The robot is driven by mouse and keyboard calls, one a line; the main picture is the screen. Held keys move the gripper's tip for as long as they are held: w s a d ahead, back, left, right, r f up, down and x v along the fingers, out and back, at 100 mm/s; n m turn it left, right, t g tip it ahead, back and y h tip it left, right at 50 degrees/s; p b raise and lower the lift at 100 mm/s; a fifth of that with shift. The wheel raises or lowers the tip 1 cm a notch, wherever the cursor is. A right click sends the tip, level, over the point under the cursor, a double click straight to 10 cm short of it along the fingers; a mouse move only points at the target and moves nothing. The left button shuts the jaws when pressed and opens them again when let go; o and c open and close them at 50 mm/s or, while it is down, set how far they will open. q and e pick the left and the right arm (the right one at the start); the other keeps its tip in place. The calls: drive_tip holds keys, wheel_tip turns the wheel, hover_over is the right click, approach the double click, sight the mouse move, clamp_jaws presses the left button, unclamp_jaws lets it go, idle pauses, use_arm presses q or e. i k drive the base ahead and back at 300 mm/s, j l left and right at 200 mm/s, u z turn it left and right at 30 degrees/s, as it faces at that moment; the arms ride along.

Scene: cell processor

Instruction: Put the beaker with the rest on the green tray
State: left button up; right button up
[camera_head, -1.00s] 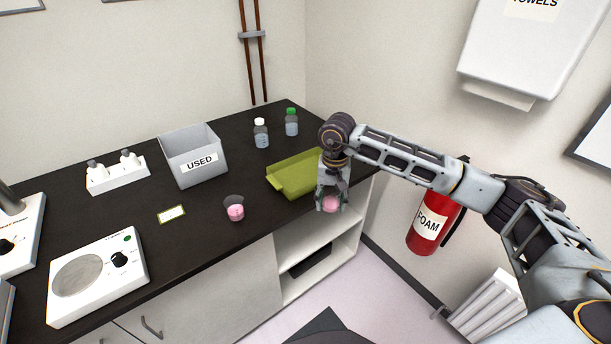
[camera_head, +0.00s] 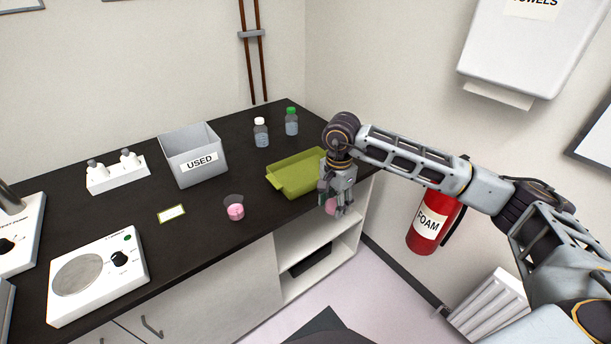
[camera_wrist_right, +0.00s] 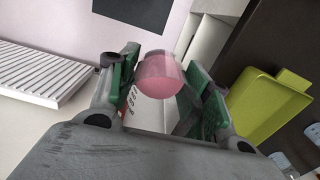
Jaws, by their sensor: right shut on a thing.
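My right gripper (camera_head: 337,200) is shut on a beaker with pink liquid (camera_head: 330,205), held at the front edge of the bench by the near right side of the green tray. In the right wrist view the held beaker (camera_wrist_right: 160,75) sits between the two green-padded fingers, and the green tray (camera_wrist_right: 255,110) is to the right. A second small beaker with pink liquid (camera_head: 235,211) stands upright on the bench, left of the tray. The green tray (camera_head: 285,187) looks empty; my gripper hides its right end. My left gripper is not in view.
Two bottles, one white-capped (camera_head: 261,132) and one green-capped (camera_head: 291,122), stand behind the tray. A grey USED bin (camera_head: 185,172), a white bottle rack (camera_head: 118,178), a small label card (camera_head: 172,214) and a white dial device (camera_head: 98,276) are to the left. An open shelf is below.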

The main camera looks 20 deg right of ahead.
sight(306, 174)
drive_tip(key=i, duration=1)
